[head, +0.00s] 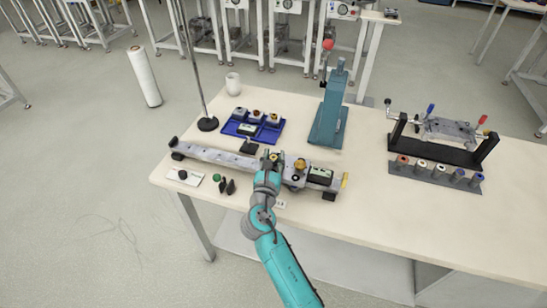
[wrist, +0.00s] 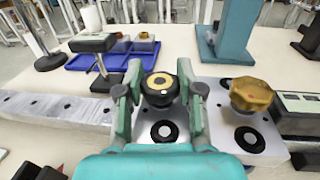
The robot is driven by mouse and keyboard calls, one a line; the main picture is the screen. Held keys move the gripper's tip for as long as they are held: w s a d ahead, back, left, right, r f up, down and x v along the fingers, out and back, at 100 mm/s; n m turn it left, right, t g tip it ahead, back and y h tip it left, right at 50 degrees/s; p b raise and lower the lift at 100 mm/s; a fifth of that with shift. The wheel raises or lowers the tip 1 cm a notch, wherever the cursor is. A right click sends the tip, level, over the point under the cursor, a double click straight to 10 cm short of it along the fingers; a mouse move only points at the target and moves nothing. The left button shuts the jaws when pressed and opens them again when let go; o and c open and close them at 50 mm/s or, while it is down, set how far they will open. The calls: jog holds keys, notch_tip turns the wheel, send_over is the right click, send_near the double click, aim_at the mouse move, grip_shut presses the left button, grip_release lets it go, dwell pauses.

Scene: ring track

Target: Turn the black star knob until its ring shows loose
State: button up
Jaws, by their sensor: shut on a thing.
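The black star knob (wrist: 160,91) stands upright on a pale metal block (wrist: 215,118) of the long rail (head: 215,155). Its top carries a yellow ring around a dark centre with a small white spot. I cannot read any mark on the ring. My gripper (wrist: 158,84) is shut on this knob, one finger at its left side and one at its right. In the head view my gripper (head: 273,160) is over the rail's middle and hides most of the knob.
A gold knob (wrist: 252,94) stands close to the right, beside a boxed display (head: 320,175). A blue tray (head: 240,129) and a teal press (head: 328,120) stand behind. A black stand (head: 440,152) is at right. Small dark parts (head: 227,187) lie at the front left.

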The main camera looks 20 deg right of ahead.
jog(key=shift+n+t+y, duration=0.6)
jog(key=shift+n+y, duration=0.3)
jog(key=shift+y, duration=0.7)
jog(key=o, duration=1.2)
jog(key=v, duration=1.2)
jog(key=shift+f, duration=0.15)
